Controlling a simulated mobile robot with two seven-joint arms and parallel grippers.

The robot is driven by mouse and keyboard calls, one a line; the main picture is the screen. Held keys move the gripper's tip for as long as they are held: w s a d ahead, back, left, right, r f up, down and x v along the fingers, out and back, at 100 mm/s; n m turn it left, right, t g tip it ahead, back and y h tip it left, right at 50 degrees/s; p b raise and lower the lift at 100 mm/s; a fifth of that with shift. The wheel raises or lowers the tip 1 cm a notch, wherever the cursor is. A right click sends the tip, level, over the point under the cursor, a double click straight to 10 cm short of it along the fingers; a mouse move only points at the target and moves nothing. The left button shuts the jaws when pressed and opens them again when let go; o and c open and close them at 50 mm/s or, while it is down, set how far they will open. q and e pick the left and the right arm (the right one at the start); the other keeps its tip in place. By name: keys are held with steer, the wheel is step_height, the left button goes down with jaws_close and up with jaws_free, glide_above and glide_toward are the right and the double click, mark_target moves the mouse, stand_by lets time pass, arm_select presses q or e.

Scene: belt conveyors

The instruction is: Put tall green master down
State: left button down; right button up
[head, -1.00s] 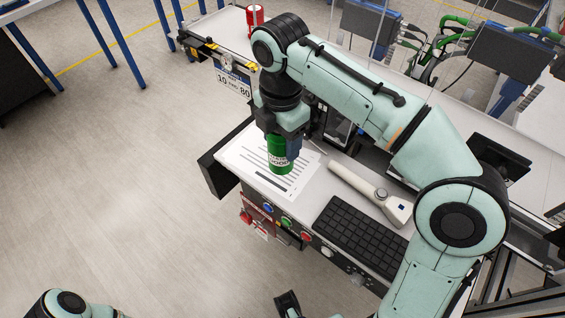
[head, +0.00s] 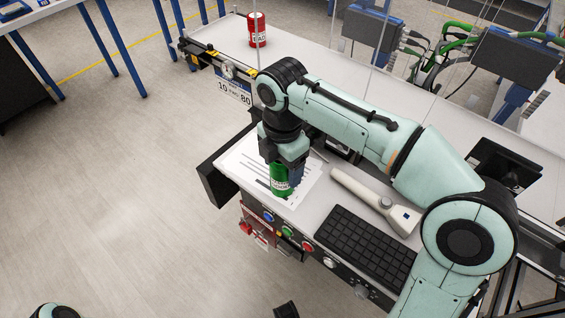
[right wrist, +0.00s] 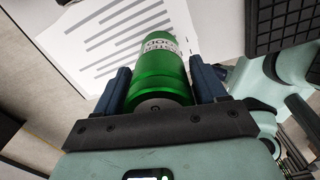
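The tall green master (head: 281,180) is a green can-shaped cylinder with a white label. It is upright over the printed white sheet (head: 246,166) on the workbench. My right gripper (head: 284,166) comes down on it from above, with a dark finger on each side. In the right wrist view the green master (right wrist: 160,72) sits between both fingers of my right gripper (right wrist: 162,85). I cannot tell whether its base touches the sheet. A dark piece at the bottom edge of the head view seems to be my left gripper (head: 287,310); its fingers are mostly out of frame.
A white handheld device (head: 360,193) and a black keyboard (head: 365,245) lie right of the sheet. Buttons (head: 287,231) line the bench front.

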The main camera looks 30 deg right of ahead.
steer(key=shift+o, duration=0.6)
step_height(320, 180, up, 12)
steer(key=p, duration=0.4)
steer(key=shift+r+p, duration=0.2)
steer(key=shift+p, duration=0.1)
